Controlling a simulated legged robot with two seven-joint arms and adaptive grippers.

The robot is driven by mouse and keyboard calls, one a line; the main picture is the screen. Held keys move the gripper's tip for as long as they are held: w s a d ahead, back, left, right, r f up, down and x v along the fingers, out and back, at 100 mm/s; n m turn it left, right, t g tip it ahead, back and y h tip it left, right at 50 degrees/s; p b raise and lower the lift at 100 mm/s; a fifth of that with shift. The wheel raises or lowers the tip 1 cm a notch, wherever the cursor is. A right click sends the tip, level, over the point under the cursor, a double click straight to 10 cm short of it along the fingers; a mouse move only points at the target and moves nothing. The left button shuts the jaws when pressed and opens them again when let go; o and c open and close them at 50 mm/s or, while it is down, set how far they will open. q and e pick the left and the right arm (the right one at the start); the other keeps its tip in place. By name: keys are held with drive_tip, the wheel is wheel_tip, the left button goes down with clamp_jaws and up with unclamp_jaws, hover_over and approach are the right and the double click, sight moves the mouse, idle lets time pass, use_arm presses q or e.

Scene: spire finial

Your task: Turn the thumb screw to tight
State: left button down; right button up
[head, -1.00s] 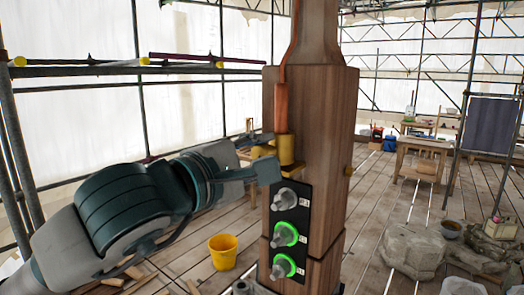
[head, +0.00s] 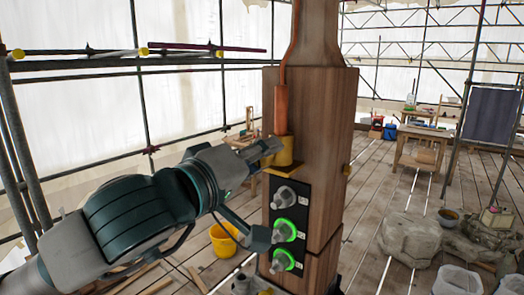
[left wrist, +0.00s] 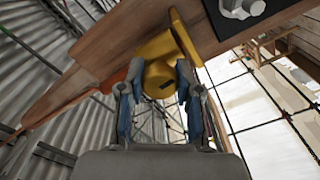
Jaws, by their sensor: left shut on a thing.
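A tall wooden spire block (head: 330,150) carries a brass-yellow bracket with an upright collar (head: 284,152) around a copper rod (head: 281,105). What seems to be the thumb screw, a yellow round head, sticks out left of the collar and is mostly hidden by my fingers in the head view. In the left wrist view the yellow thumb screw (left wrist: 159,77) sits between both fingers. My left gripper (head: 264,192) is shut on it; it also shows in the left wrist view (left wrist: 158,90). My right gripper is not in view.
A black panel (head: 303,210) below the bracket holds three grey knobs, the lower two with green rings. A yellow bucket (head: 223,242) stands on the plank floor. Scaffold poles stand at left. Stones (head: 410,240) and a wooden table (head: 421,150) are at right.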

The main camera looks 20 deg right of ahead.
use_arm(q)
drive_tip(key=shift+d+f+m, duration=0.15)
drive_tip(key=shift+f+m, duration=0.25)
drive_tip(key=shift+m, duration=0.4)
drive_tip(key=c, duration=0.8)
unclamp_jaws()
drive_tip(key=shift+w+r, duration=0.15)
drive_tip(key=shift+r, duration=0.1)
